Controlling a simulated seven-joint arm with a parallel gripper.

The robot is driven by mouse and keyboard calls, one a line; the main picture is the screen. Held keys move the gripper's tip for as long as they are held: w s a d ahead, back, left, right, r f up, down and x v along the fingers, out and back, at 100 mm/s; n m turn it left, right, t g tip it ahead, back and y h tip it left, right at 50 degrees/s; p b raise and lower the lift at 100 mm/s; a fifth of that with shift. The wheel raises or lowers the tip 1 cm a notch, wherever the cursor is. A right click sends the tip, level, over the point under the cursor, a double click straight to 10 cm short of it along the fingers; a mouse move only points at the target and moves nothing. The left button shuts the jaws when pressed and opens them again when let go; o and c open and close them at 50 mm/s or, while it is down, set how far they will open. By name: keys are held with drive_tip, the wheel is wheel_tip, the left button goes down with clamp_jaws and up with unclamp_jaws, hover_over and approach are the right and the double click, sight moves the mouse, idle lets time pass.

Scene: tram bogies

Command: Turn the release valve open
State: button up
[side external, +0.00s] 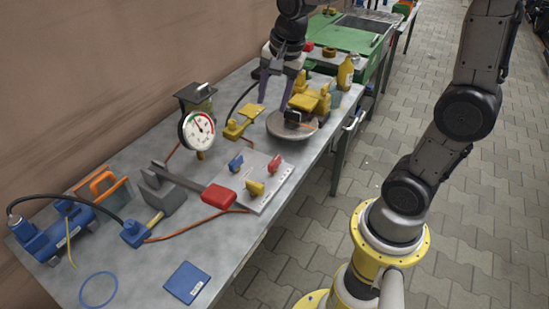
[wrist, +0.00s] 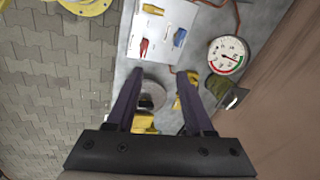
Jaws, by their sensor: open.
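A pale plate (side external: 262,202) on the bench carries small valve levers: a blue lever (side external: 236,163), a red lever (side external: 275,163) and a yellow lever (side external: 255,188). I cannot tell which one is the release valve. In the wrist view the plate (wrist: 163,32) is at the top, with the red lever (wrist: 143,47) and blue lever (wrist: 180,37). My gripper (side external: 275,104) is above the far part of the bench, beyond the plate. In the wrist view my gripper (wrist: 158,75) is open and empty, with a grey round disc (wrist: 153,96) seen between its fingers.
A dial gauge (side external: 197,130) stands left of the plate. A grey bar with a red handle (side external: 218,196) lies close to the plate's near left side. Yellow parts (side external: 311,101) and the disc (side external: 292,124) are beyond it. A blue pump (side external: 55,238) with hoses stands near left.

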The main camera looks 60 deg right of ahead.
drive_tip(key=w+d+f+m+g, duration=0.2)
drive_tip(key=w+d+f, duration=0.1)
drive_tip(key=f, duration=0.3)
approach(275, 160)
drive_tip(key=shift+g, duration=0.4)
drive_tip(key=f, duration=0.9)
drive_tip(key=shift+w+d+f, duration=0.1)
drive_tip(key=shift+w+f, duration=0.05)
drive_tip(key=shift+w, duration=0.25)
clamp_jaws()
